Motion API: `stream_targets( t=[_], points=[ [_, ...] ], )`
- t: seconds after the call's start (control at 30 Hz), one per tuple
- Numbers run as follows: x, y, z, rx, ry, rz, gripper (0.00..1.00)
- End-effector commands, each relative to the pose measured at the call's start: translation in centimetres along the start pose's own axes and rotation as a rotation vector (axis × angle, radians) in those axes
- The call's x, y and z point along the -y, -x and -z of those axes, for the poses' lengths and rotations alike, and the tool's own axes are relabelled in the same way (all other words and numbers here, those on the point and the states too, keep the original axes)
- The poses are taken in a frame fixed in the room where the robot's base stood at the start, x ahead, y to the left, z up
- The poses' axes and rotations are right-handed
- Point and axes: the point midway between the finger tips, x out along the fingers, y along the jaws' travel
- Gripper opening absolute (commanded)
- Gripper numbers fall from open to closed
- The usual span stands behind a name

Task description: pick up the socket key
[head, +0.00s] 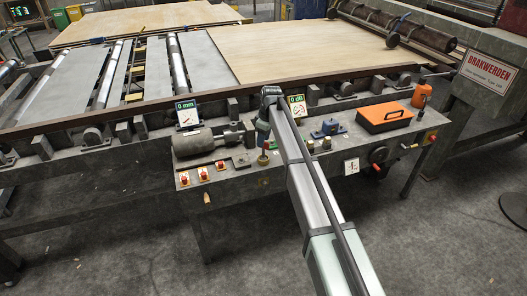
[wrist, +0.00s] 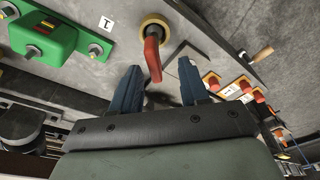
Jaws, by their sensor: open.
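A red bent handle (wrist: 152,58) stands in a round yellow collar (wrist: 155,27) on the grey bench in the wrist view. It is the likeliest socket key, but I cannot tell for certain. My gripper (wrist: 158,85) has its blue fingers spread apart, with nothing held between them. The handle's lower end lies between the fingertips in the picture, nearer the left one; contact cannot be made out. In the head view my gripper (head: 263,133) is over the bench, mostly hidden by my arm, beside the small yellow-based fitting (head: 263,159).
The bench carries red push-buttons (head: 203,174), a grey motor (head: 199,142), a blue fitting (head: 329,128) and an orange case (head: 384,117). A green box (wrist: 47,36) is at the wrist view's upper left. A wooden handle (head: 207,197) sticks out at the front edge.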

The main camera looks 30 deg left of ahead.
Motion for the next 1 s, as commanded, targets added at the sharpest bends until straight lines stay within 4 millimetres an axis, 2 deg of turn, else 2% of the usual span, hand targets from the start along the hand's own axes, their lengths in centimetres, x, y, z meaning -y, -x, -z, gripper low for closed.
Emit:
stream_targets(
  t=[0.17,0.43,0.7,0.77,1.0],
  points=[
    [-0.3,-1.2,0.0,0.001,0.000,0.001,0.45],
    [-0.7,-4.6,-0.1,0.001,0.000,0.001,0.45],
    [-0.7,-5.1,-0.1,0.000,0.000,0.000,0.45],
    [-0.7,-5.0,-0.1,0.000,0.000,0.000,0.41],
    [-0.7,-5.0,-0.1,0.000,0.000,0.000,0.18]
  ],
)
